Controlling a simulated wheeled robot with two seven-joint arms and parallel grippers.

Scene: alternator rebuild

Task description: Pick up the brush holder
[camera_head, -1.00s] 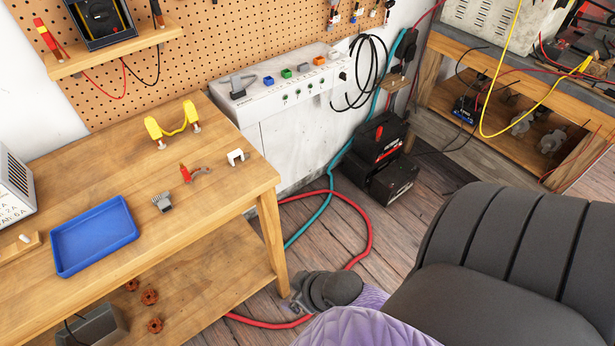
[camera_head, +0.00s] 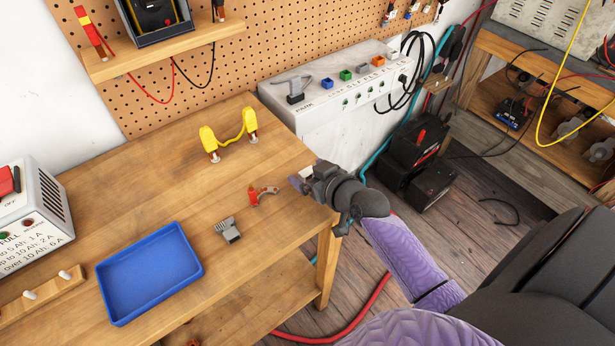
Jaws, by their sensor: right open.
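A small white piece (camera_head: 308,172), perhaps the brush holder, lies near the table's right edge. It is mostly hidden behind my right gripper (camera_head: 301,184). In the earlier view it shows as a small white bracket with a darker end. My right gripper is open, its fingers pointing left, just at the white piece; I cannot tell whether they touch it or are around it. A red and copper-coloured piece (camera_head: 263,195) and a grey finned piece (camera_head: 228,230) lie to the left of the gripper. My left gripper is not in view.
A blue tray (camera_head: 150,272), empty, lies on the wooden table (camera_head: 100,215). A yellow two-ended part with a cable (camera_head: 229,135) stands at the back. A grey boxed unit (camera_head: 30,215) is at the left, a white bench unit (camera_head: 340,112) behind.

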